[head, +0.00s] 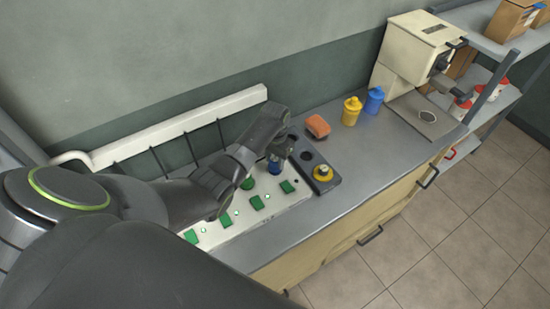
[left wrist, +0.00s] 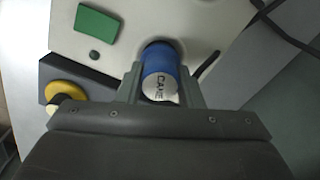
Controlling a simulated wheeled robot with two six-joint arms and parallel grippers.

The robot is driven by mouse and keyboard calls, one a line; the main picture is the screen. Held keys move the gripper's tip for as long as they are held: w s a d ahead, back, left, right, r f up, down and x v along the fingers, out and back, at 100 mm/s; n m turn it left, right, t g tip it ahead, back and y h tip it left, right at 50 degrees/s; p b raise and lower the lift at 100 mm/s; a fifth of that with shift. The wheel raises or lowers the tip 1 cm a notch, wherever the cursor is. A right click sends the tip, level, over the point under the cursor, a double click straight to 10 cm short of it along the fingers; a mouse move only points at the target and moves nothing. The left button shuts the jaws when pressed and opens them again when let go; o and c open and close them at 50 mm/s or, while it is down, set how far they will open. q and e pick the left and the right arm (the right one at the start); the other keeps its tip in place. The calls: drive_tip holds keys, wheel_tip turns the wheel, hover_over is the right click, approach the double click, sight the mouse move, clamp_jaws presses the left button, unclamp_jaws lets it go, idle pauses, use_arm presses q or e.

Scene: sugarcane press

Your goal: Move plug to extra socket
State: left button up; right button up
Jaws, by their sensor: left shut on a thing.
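A blue plug (left wrist: 158,60) with a white end marked "CANE" sits between the fingers of my left gripper (left wrist: 160,88), which is shut on it. In the head view the blue plug (head: 275,166) is at the right end of the white socket panel (head: 235,218), partly hidden by my left gripper (head: 278,150). I cannot tell whether the plug is seated in the panel. A dark block (head: 305,150) with round holes stands just right of the panel, with a yellow plug (head: 323,172) at its near end. My right gripper is out of view.
Green squares (head: 257,202) mark the white panel. A brown sponge-like block (head: 317,126), a yellow bottle (head: 351,111) and a blue bottle (head: 374,100) stand behind. A cream machine (head: 412,52) is at the far right. The counter right of the dark block is clear.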

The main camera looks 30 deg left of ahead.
use_arm(q)
drive_tip(key=shift+f+b, duration=0.35)
drive_tip(key=shift+f, duration=0.2)
drive_tip(key=o, duration=0.7)
wheel_tip(320, 180, up, 6)
drive_tip(key=p, duration=0.6)
drive_tip(key=shift+f, duration=0.15)
drive_tip(key=shift+r+p, duration=0.4)
drive_tip(key=shift+r, duration=2.25)
